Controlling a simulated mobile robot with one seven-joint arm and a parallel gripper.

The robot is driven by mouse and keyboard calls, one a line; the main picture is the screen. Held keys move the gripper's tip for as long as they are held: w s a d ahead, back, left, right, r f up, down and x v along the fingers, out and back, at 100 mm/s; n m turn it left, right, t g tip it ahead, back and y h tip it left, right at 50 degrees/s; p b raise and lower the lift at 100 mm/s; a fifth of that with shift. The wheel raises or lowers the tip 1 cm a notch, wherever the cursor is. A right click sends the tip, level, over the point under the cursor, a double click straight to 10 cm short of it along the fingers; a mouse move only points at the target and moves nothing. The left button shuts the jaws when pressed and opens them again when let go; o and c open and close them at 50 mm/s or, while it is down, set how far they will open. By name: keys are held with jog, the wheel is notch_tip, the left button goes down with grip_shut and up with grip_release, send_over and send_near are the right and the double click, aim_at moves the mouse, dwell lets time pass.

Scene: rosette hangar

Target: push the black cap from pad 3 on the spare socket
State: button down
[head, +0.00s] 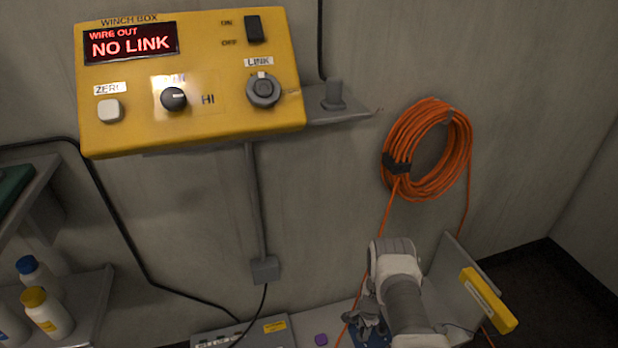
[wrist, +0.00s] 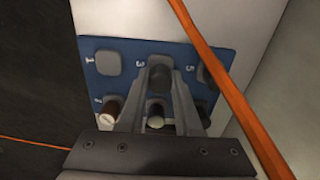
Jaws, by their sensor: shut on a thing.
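The blue pad board (wrist: 120,85) lies under my gripper in the wrist view, with numbered pads. A sliver of it shows in the head view (head: 377,339). My gripper (wrist: 160,75) points down at the spot beside the number 3 and is shut on a black cap (wrist: 160,80), partly hidden between the fingers. In the head view, my gripper (head: 365,320) is low at the bottom, and the cap cannot be made out. The yellow winch box (head: 190,100) has a round grey socket (head: 264,91) under a LINK label. I cannot tell which socket is the spare one.
Pad 1 (wrist: 107,63) is bare. A brown cap (wrist: 109,112) and a pale-topped piece (wrist: 155,118) stand on the near row. An orange cable (wrist: 225,85) crosses close to my gripper's right. Its coil (head: 427,150) hangs on the wall. A shelf bracket (head: 350,112) holds a grey peg.

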jog(key=shift+r+p, duration=1.25)
jog(key=shift+r, duration=1.05)
jog(key=a+r+n, duration=0.2)
jog(key=a+n, duration=0.1)
jog(key=a, duration=0.7)
jog(key=a+r+n, duration=0.2)
jog(key=a+n, duration=0.1)
jog(key=a, duration=0.7)
jog(key=s+a+r+n, duration=0.1)
jog(key=s+a+n, duration=0.1)
jog(key=a, duration=0.4)
jog(key=s+a+r+n, duration=0.1)
jog(key=s+a+n, duration=0.1)
jog(key=s+a, duration=0.3)
jog(key=s+a+r+n, duration=0.2)
jog(key=s+a, duration=0.1)
jog(key=a, duration=0.4)
jog(key=shift+s+a+r, duration=0.1)
jog(key=shift+s+a, duration=0.05)
jog(key=shift+s, duration=0.2)
jog(key=shift+f, duration=2.7)
